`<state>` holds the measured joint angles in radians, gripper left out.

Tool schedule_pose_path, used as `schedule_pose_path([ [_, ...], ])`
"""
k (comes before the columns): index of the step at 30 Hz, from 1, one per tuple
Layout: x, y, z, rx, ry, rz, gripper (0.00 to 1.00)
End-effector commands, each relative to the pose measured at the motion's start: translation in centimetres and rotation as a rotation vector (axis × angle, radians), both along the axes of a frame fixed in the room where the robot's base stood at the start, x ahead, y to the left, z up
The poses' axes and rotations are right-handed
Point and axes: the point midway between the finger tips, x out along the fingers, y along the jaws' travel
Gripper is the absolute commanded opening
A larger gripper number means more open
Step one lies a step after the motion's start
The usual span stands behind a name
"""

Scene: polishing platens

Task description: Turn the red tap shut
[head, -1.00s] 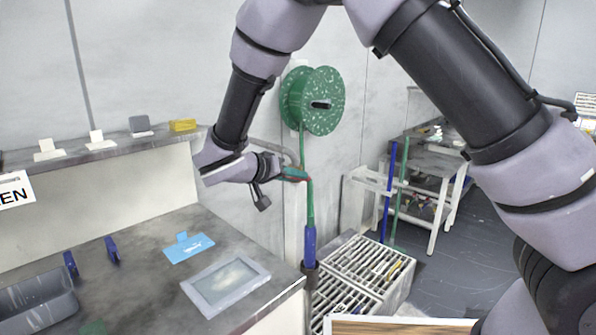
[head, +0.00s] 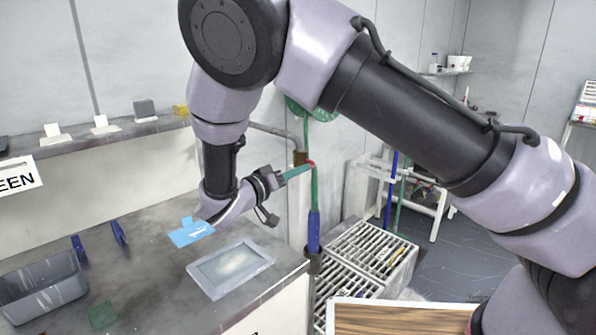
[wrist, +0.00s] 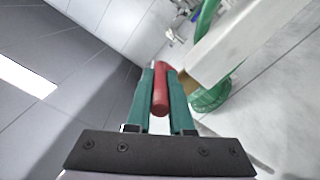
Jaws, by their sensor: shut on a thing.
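The red tap handle (wrist: 161,88) is a rounded red bar between the green fingers of my gripper (wrist: 164,75) in the wrist view. Both fingers lie against its sides. In the head view my gripper (head: 311,165) reaches right to the tap beside the green hose, and only a small bit of red (head: 311,163) shows at the fingertips. A brown fitting (head: 300,158) sits just behind the tips on the grey pipe. The rest of the tap is hidden by the fingers.
A green hose (head: 315,190) hangs down to a blue nozzle (head: 314,232) in a dark holder. The hose reel (head: 322,110) is mostly behind my arm. A bench holds a grey framed plate (head: 229,268), a blue card (head: 191,232) and a grey bin (head: 42,290). A slatted crate (head: 372,253) stands right.

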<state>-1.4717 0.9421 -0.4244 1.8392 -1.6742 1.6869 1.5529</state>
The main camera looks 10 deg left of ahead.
Motion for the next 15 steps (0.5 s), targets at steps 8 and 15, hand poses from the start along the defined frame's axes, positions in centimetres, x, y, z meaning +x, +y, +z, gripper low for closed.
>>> schedule_pose_path([
  [8, -0.12, -0.09, -0.25, -0.003, 0.004, -0.001, 0.31],
  [15, -0.07, -0.06, -0.15, -0.001, 0.003, -0.001, 0.50],
])
